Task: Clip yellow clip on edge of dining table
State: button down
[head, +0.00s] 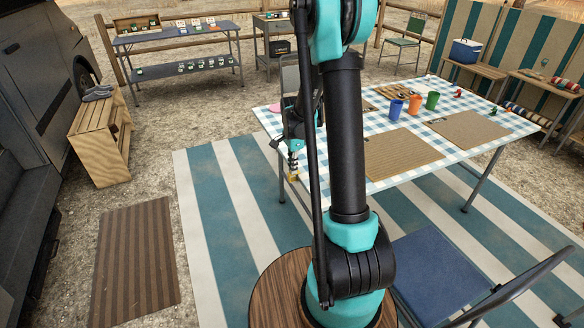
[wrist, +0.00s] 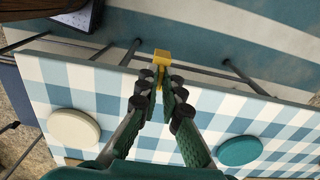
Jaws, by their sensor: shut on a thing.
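The yellow clip (wrist: 162,57) is held between the fingertips of my gripper (wrist: 163,88) in the wrist view. It also shows as a small yellow spot (head: 293,177) under my gripper (head: 293,160) in the head view. The dining table (head: 375,185) has a blue and white checked cloth, and its edge (wrist: 100,68) crosses the wrist view just behind the fingertips. The clip's yellow end overlaps the outside of this edge in the picture. I cannot tell whether its jaws are around the edge or apart from it.
A round cream item (wrist: 74,127) and a round teal item (wrist: 239,151) lie on the cloth on either side of my gripper. Blue (head: 396,109), orange (head: 415,103) and green (head: 432,100) cups stand farther back. A blue chair (head: 445,270) stands at front right.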

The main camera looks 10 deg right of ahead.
aim_at(299, 171)
jog(key=shift+w+d, duration=0.15)
jog(key=shift+d, duration=0.55)
jog(key=shift+w+d, duration=0.15)
jog(key=shift+d, duration=0.5)
dwell(0.4)
dwell(0.3)
jog(key=c, duration=1.6)
grip_release()
notch_tip(299, 171, up, 12)
jog(key=f, duration=0.1)
jog(key=s+a+f+n+t, duration=0.1)
jog(key=s+n, duration=0.4)
jog(key=s, duration=0.3)
jog(key=s+a+f+n+t, duration=0.1)
jog(key=s+n, duration=0.4)
jog(key=s, duration=0.3)
jog(key=s+f+n+t, duration=0.2)
jog(key=s+n, duration=0.3)
jog(key=s, duration=0.3)
jog(key=shift+s+a+n, duration=0.25)
jog(key=shift+a+n, duration=0.15)
